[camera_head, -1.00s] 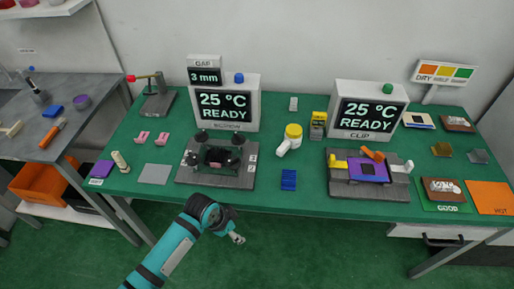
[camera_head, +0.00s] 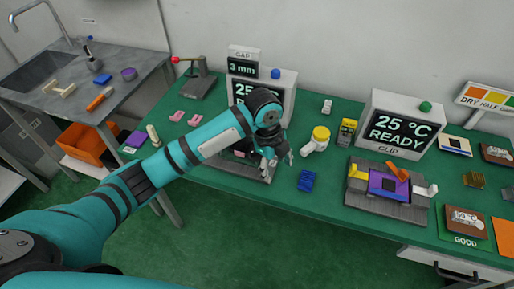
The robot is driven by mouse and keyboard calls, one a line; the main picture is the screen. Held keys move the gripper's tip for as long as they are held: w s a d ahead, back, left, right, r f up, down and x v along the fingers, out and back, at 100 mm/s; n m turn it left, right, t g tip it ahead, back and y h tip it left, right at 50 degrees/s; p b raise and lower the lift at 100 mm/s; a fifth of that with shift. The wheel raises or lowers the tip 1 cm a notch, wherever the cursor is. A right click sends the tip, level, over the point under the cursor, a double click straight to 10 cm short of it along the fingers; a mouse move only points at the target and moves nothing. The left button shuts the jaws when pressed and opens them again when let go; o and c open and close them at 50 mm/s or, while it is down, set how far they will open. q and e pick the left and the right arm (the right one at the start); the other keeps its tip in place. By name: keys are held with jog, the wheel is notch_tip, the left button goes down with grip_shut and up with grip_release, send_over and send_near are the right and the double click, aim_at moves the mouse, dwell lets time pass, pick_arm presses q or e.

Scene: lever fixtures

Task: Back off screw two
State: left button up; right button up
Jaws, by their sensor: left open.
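The grey screw fixture (camera_head: 240,170) sits on the green table in front of the left display box (camera_head: 287,82). My left arm covers most of it, so its black knobs are hidden and I cannot tell which one is screw two. My left gripper (camera_head: 277,164) is over the fixture's right side, pointing down, with its fingers apart and nothing seen between them. I cannot tell whether it touches a knob. My right gripper is out of view.
A yellow-capped white bottle (camera_head: 317,140) and a blue block (camera_head: 306,180) are close to the gripper's right. The clip fixture (camera_head: 390,211) stands further right, before the right display box (camera_head: 399,125).

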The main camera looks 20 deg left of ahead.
pick_arm(q)
jog(key=w+a+r+m+y, duration=0.1)
jog(key=w+a+r+m, duration=0.1)
jog(key=w+a+r, duration=0.3)
jog(key=w+a+r+m+y, duration=0.1)
jog(key=w+a+r+m, duration=0.15)
jog(key=r, duration=0.45)
jog(key=p, duration=0.4)
send_near(254, 154)
jog(key=shift+g, duration=0.3)
jog(key=f, duration=0.2)
jog(key=w+f, duration=0.1)
jog(key=f, duration=0.4)
jog(key=shift+w+d+f, duration=0.15)
jog(key=shift+w+f, duration=0.05)
jog(key=shift+w, duration=0.1)
jog(key=shift+f, duration=0.6)
jog(key=c, duration=1.2)
jog(key=shift+o, duration=0.2)
